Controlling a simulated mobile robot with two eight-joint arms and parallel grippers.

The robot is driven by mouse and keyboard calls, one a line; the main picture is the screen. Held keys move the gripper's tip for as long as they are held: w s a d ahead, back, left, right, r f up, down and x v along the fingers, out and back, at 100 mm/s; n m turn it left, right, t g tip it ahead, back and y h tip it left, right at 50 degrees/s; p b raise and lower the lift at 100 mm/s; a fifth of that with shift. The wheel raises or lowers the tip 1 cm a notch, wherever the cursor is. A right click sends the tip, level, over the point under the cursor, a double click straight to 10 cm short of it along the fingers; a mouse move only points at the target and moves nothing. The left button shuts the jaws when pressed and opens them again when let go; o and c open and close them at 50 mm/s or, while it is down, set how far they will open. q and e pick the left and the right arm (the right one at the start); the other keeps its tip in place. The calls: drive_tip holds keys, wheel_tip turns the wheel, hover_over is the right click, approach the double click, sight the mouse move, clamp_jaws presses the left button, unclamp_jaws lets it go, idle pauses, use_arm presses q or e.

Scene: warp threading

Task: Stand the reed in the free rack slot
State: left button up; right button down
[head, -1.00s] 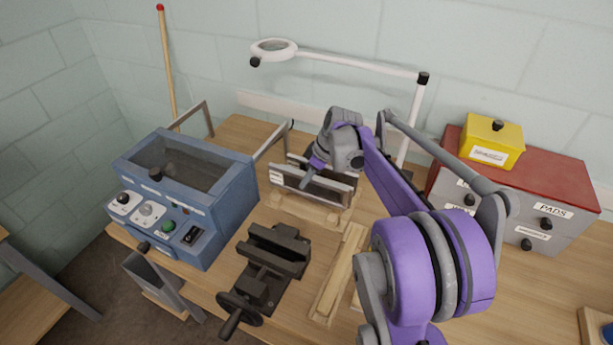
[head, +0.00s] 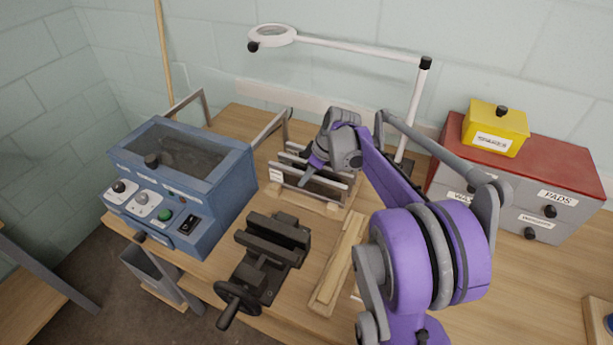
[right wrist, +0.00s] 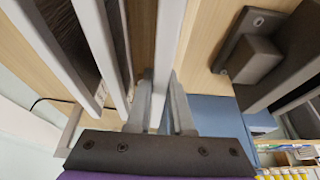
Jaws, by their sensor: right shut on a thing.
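My right gripper (head: 309,177) is at the rack (head: 333,207) near the back middle of the bench, pointing down. In the right wrist view its fingers (right wrist: 162,108) are shut on a long pale grey reed (right wrist: 169,45), the one nearest the vise. Other reeds (right wrist: 99,45) stand beside it on the left, with a strip of wood showing between. In the head view my gripper and arm hide part of the rack. I cannot tell whether the held reed's lower edge touches the rack. My left gripper is not in view.
A black vise (head: 268,258) stands in front of the rack, with wooden strips (head: 339,265) to its right. A blue machine (head: 182,185) is on the left. A white lamp (head: 350,44) arches behind. Grey drawers (head: 515,213) carry a yellow box (head: 495,128) on the right.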

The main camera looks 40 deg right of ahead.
drive_tip(key=shift+f, duration=0.5)
drive_tip(key=c, duration=0.7)
unclamp_jaws()
drive_tip(key=v, duration=1.1)
drive_tip(key=shift+f, duration=0.1)
